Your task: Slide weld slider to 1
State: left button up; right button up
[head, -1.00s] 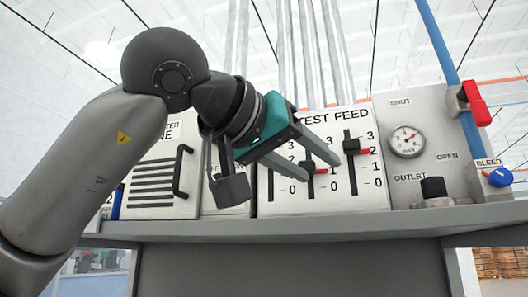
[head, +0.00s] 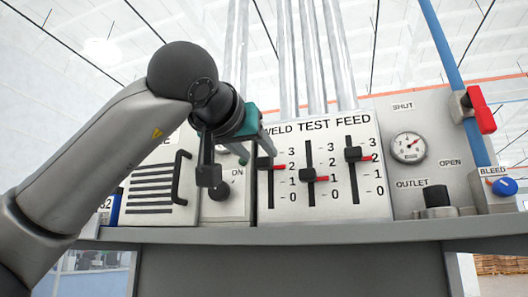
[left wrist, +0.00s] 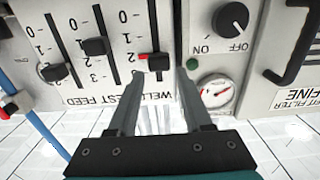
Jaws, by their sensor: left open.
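The weld slider (head: 263,163) is a dark knob on the leftmost vertical slot of the white panel, its red pointer at about 2. In the left wrist view, which shows the panel upside down, the weld slider knob (left wrist: 158,63) appears between my two fingertips, with a gap on each side. My left gripper (head: 257,156) is open and in front of the weld slot, partly covering it in the head view; its fingers (left wrist: 157,73) straddle the knob from this viewpoint. I cannot tell whether the tips reach the panel. My right gripper is not in view.
The test slider (head: 308,175) stands near 1 and the feed slider (head: 353,154) near 2, to the right. A rotary ON/OFF knob (left wrist: 231,18) is on the other side. The grey ledge (head: 330,233) runs below the panel.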

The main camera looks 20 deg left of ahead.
aim_at(261, 157)
pick_arm(q)
jog(key=shift+w+d+p, duration=0.1)
jog(key=shift+w+p, duration=0.45)
jog(key=shift+w, duration=1.8)
grip_shut()
